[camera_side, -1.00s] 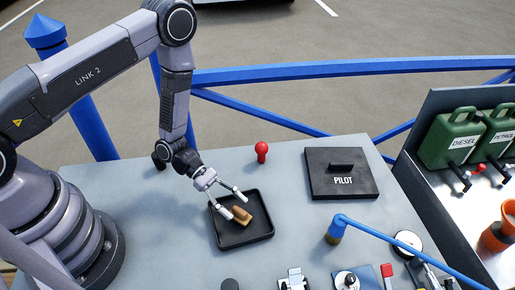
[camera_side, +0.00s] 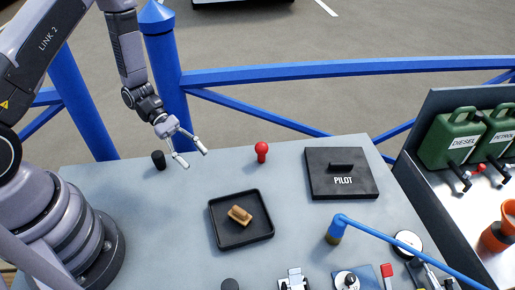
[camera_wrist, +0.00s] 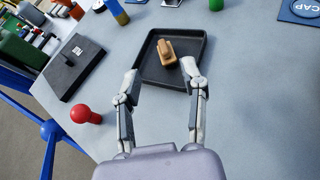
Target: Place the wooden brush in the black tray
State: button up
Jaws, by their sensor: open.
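The wooden brush (camera_side: 240,215) lies inside the black tray (camera_side: 226,242), near its middle. In the wrist view the brush (camera_wrist: 166,50) also rests within the walls of the tray (camera_wrist: 142,62). My gripper (camera_side: 195,158) is open and empty, raised above the table to the upper left of the tray and apart from the brush. In the wrist view my gripper's two fingers (camera_wrist: 160,78) are spread wide with nothing between their tips but the view of the tray beyond.
A red knob (camera_side: 262,149) stands behind the tray. A black PILOT hatch (camera_side: 322,187) lies to the right, with a blue lever (camera_side: 375,232) in front of it. A small black cylinder (camera_side: 158,160) stands left of my gripper. Blue railing (camera_side: 330,68) runs behind the table.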

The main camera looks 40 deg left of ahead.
jog(key=s+a+r+m+y, duration=0.1)
jog(key=s+r+m+y, duration=0.3)
jog(key=r, duration=0.5)
jog(key=s+a+r+m+y, duration=0.1)
jog(key=r+m+y, duration=0.1)
jog(key=r+m, duration=0.55)
jog(key=s+a+r+m+t+y, duration=0.2)
jog(key=s+a+r+t+y, duration=0.1)
jog(key=r, duration=0.3)
jog(key=s+a+r+m+t+y, duration=0.2)
jog(key=s+a+r+t+y, duration=0.1)
jog(key=s+r, duration=0.3)
jog(key=shift+s+a+r+t+y, duration=0.2)
jog(key=shift+a+r+t+y, duration=0.15)
jog(key=shift+a+y, duration=0.2)
